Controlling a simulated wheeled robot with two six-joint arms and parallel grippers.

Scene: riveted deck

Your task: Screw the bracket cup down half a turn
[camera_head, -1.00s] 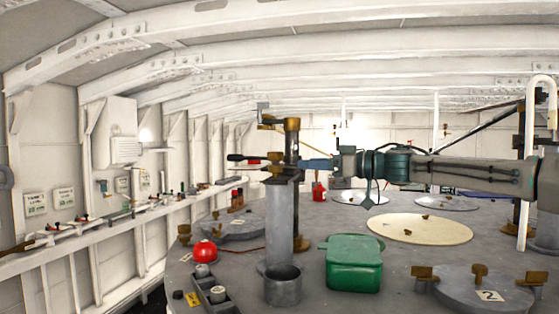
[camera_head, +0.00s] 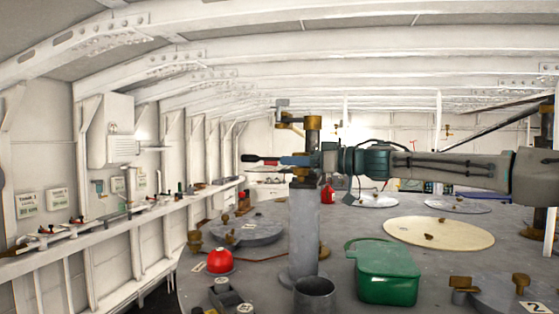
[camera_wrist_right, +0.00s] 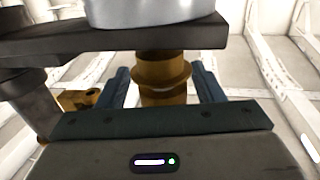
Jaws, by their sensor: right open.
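A brass collared piece (camera_wrist_right: 163,75), which looks like the bracket cup, stands against a dark flat bracket plate (camera_wrist_right: 60,40) in the right wrist view. In the head view some brass (camera_head: 303,174) shows at the top of a grey post (camera_head: 304,225), largely hidden by my gripper. My right gripper (camera_head: 292,161) reaches in from the right at that height. In the wrist view its teal fingers (camera_wrist_right: 161,88) stand on either side of the brass piece, open, with gaps visible. My left gripper is out of view.
A green lidded box (camera_head: 387,275), a grey open cylinder (camera_head: 314,296) and a red dome (camera_head: 220,261) stand on the deck near the post. A brass upright (camera_head: 313,135) rises behind my gripper. A cream disc (camera_head: 440,233) lies to the right.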

